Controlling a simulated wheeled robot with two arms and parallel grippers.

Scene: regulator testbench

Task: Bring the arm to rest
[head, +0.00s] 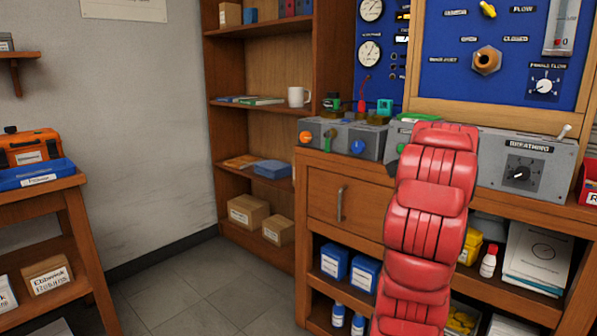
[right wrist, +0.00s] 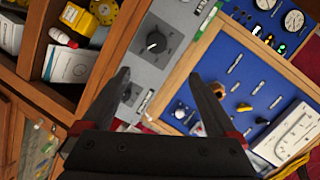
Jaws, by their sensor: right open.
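My right arm (head: 430,210), with red padded segments, rises from the bottom in the head view, in front of the wooden testbench (head: 330,177). Its gripper is hidden behind the arm there. In the right wrist view my right gripper (right wrist: 158,85) shows two dark fingers spread wide apart with nothing between them. Beyond the fingers are the grey breathing box (right wrist: 150,48) and the blue gauge panel (right wrist: 245,80). The breathing box also shows at the right in the head view (head: 545,165). My left gripper is in neither view.
The bench top carries grey control boxes (head: 345,138). A wooden bookshelf (head: 228,190) with a white mug (head: 298,96) stands behind at the left. A side table (head: 75,205) with an orange case (head: 30,148) is at far left. Tiled floor (head: 185,285) between is clear.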

